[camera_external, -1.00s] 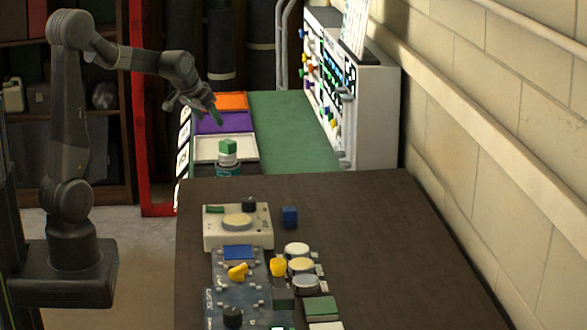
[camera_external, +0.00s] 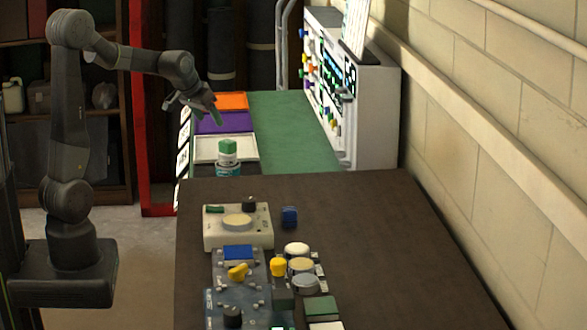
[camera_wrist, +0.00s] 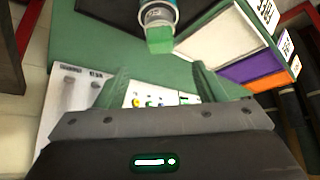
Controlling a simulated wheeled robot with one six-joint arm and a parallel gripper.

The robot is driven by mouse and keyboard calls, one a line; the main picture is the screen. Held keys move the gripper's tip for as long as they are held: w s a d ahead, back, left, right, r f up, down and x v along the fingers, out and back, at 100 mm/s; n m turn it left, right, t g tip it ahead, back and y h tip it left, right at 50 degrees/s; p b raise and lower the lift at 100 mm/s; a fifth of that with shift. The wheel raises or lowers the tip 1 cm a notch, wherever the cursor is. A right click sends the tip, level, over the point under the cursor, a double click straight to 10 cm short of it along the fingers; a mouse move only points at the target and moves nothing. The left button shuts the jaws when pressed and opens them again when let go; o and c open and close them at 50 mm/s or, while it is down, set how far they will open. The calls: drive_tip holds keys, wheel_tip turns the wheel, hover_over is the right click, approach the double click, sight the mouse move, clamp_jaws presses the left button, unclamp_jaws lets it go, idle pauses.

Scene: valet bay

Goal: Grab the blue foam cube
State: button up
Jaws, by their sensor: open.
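The blue foam cube (camera_external: 289,217) appears as a small blue block on the dark brown table, right of the beige device, in the external view. I do not see it in the wrist view. My gripper (camera_external: 209,107) is up above the far bench with the coloured panels, well behind and left of the blue block. In the wrist view my gripper (camera_wrist: 161,82) has its two green fingers spread apart, with nothing held between them.
A can (camera_external: 229,168) with a green block (camera_external: 228,146) on top stands beyond the table's far edge. The beige device (camera_external: 238,236), yellow pieces and round pucks crowd the table's near left. The table's right side is clear. A white cabinet (camera_external: 378,115) stands by the wall.

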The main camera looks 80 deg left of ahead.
drive_tip(key=shift+c, duration=0.7)
